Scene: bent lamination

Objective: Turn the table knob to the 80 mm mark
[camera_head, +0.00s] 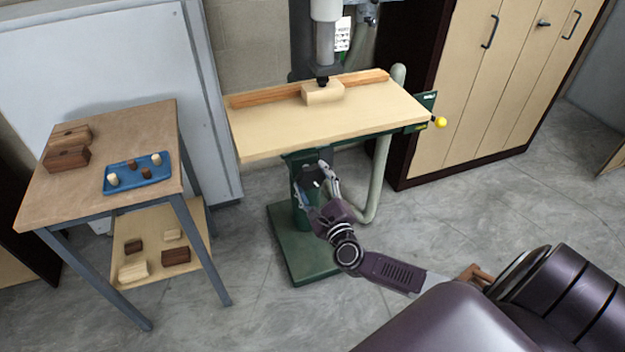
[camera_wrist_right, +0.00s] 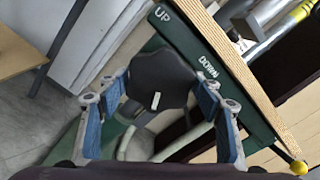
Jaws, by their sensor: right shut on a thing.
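The table knob (camera_wrist_right: 160,78) is a dark, lobed handwheel with a small white mark on its face, under the front edge of the machine table (camera_head: 275,136). My right gripper (camera_head: 314,180) reaches up to it from the lower right in the head view. In the wrist view, the blue-padded fingers of my right gripper (camera_wrist_right: 160,90) stand on both sides of the knob, shut on it. A green plate (camera_wrist_right: 205,60) reading UP and DOWN lies along the table edge. No 80 mm mark is legible. My left gripper is not in view.
A wooden block (camera_head: 322,93) sits under the spindle (camera_head: 323,45), against a wooden fence (camera_head: 260,98). A yellow ball handle (camera_head: 440,122) sticks out at the table's right end. A side table (camera_head: 90,200) with a blue tray (camera_head: 125,185) stands left. Floor between is clear.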

